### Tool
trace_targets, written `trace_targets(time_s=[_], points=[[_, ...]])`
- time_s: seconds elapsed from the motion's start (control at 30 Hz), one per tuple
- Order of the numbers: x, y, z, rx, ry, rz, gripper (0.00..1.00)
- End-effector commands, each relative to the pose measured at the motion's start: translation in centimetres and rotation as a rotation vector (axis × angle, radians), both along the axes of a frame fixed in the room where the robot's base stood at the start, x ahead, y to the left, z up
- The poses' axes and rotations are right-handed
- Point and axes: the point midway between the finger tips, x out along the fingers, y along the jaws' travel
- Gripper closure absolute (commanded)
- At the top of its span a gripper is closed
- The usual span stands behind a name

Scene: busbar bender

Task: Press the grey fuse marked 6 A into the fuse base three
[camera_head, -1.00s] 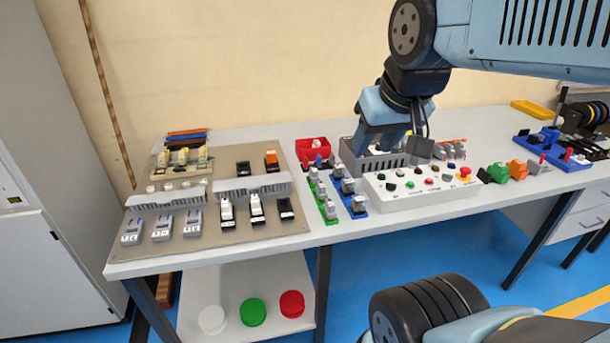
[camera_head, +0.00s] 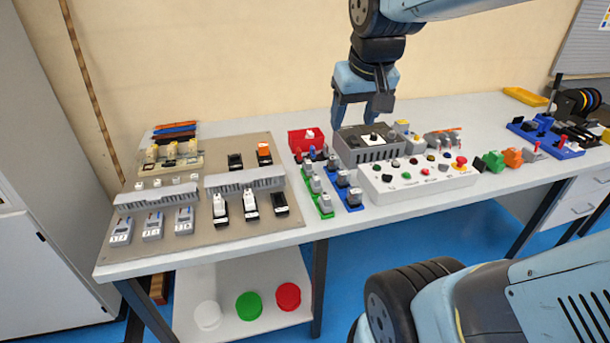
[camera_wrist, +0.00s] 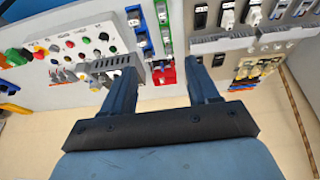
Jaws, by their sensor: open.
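My gripper (camera_head: 362,112) is open and empty above and behind the grey bin, and its two spread fingers show in the wrist view (camera_wrist: 160,88). Small grey blocks, possibly fuses, stand on a green strip (camera_head: 325,213) and a blue strip (camera_head: 355,208) in front of the red bin. Their markings are too small to read, so I cannot tell which is 6 A. Three black bases stand on the beige panel's front right. The left base (camera_head: 221,220) and middle base (camera_head: 251,215) carry white pieces; the right base (camera_head: 280,204) shows no white piece.
A grey bin (camera_head: 368,155) with dark contents and a red bin (camera_head: 302,146) stand behind the strips. A white button box (camera_head: 420,184) lies to their right. The beige panel (camera_head: 150,250) also carries grey ducts and several meters. The table's front edge is clear.

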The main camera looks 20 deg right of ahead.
Motion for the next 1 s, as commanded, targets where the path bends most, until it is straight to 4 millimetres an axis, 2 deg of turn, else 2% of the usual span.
trace_targets(time_s=[0.03, 0.37, 0.6, 0.8, 1.0], points=[[1.3, 0.0, -0.5, -0.004, 0.026, -0.002, 0.4], [9.1, 0.1, -4.3, -0.014, 0.156, -0.002, 0.4], [14.3, 0.2, -8.7, -0.006, 0.249, -0.001, 0.4], [18.1, 0.3, -12.9, 0.008, 0.321, 0.001, 0.4], [20.4, 0.3, -16.2, 0.021, 0.368, 0.003, 0.4]])
